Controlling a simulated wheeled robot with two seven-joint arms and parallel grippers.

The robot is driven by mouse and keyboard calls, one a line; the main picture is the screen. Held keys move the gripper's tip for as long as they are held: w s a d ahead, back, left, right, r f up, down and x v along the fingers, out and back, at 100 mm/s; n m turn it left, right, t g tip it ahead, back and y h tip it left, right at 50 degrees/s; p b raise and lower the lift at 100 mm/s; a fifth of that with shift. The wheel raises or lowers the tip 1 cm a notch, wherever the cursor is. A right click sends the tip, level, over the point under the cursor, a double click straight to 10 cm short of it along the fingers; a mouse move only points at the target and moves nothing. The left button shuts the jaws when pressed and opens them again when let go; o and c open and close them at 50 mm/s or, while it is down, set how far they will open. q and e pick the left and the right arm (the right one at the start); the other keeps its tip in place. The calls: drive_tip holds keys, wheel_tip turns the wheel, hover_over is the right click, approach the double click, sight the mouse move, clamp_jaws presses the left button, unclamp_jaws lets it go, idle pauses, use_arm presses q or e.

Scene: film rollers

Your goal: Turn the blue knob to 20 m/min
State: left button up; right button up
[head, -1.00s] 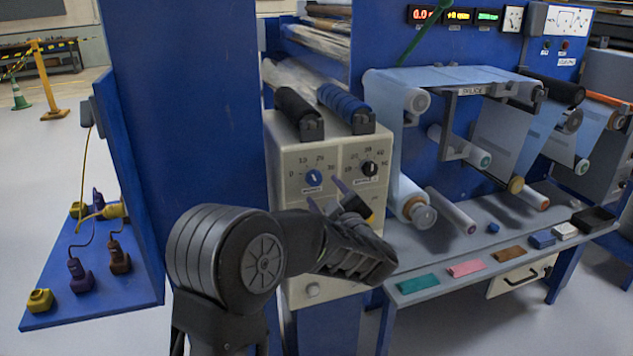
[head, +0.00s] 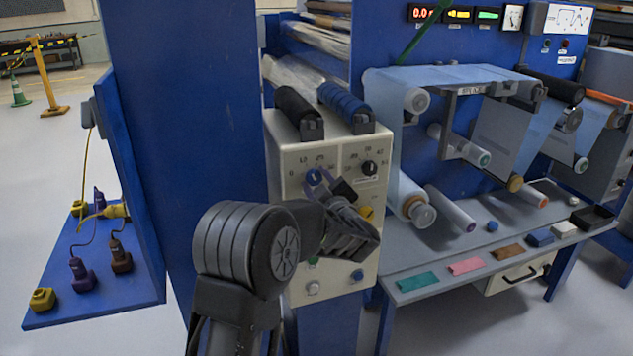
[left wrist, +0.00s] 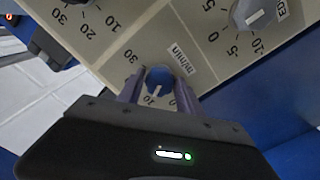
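The blue knob (head: 313,176) is on the left of the cream panel's upper dials, with printed numbers around it. In the left wrist view the blue knob (left wrist: 159,77) has a white mark pointing down, near a number partly hidden by my gripper, and an "m/min" label beside it. My left gripper (head: 329,187) is at the panel, just in front of the knob. In the left wrist view, the fingers of my left gripper (left wrist: 158,84) stand either side of the knob, with small gaps showing. My right gripper is not in view.
A black knob (head: 369,168) sits close right of the blue one on the cream panel (head: 291,158). Below are a yellow button (head: 366,213) and a blue button (head: 357,276). Black and blue rollers top the panel. A blue upright wall (head: 185,130) stands close left.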

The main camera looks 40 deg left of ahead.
use_arm(q)
clamp_jaws()
idle(0.4)
drive_tip(key=shift+r+m+p, duration=0.15)
drive_tip(key=shift+m+p, duration=0.55)
drive_tip(key=m+p, duration=0.3)
drive_tip(key=m, duration=0.1)
drive_tip(key=m+p, duration=0.2)
drive_tip(key=m, duration=0.1)
drive_tip(key=shift+m+p, duration=0.65)
drive_tip(key=shift+m, duration=0.05)
drive_tip(key=shift+f, duration=0.2)
